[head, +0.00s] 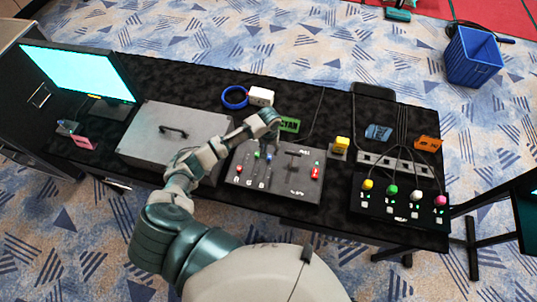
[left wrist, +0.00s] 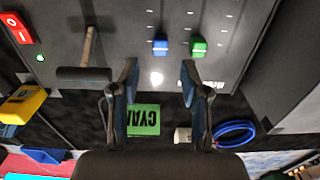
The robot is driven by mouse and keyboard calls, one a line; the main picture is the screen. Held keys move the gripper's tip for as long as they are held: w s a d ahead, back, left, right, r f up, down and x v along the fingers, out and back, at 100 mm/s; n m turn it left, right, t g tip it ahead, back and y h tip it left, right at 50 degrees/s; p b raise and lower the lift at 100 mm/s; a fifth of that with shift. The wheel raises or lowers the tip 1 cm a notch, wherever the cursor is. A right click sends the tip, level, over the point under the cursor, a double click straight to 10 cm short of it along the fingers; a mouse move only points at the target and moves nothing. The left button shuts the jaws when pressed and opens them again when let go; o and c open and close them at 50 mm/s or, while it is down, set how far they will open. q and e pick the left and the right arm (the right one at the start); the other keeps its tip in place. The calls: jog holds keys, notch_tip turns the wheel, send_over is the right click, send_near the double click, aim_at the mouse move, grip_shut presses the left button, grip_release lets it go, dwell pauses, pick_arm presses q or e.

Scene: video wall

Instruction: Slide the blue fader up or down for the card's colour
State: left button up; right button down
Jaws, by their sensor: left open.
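The mixer panel (head: 285,187) lies on the black table with its faders at the left. The blue fader (left wrist: 160,46) sits beside the green fader (left wrist: 199,47) in the left wrist view; in the head view the blue fader (head: 268,157) is partly hidden by my gripper. A green card lettered CYAN (head: 289,124) stands behind the panel; it also shows upside down in the left wrist view (left wrist: 144,120). My left gripper (left wrist: 159,82) is open and empty, its fingers either side of the blue fader's line, apart from the cap. My right gripper is out of view.
A T-bar handle (left wrist: 85,74) rises from the panel beside the faders. A grey case (head: 165,140) and a cyan-lit monitor (head: 80,72) are at left. A button box (head: 400,213) is at right. A blue cable coil (head: 234,98) lies behind.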

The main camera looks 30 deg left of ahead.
aim_at(269, 157)
pick_arm(q)
notch_tip(269, 157, up, 4)
jog(key=shift+a+r, duration=0.15)
jog(key=shift+r, duration=0.1)
dwell(0.4)
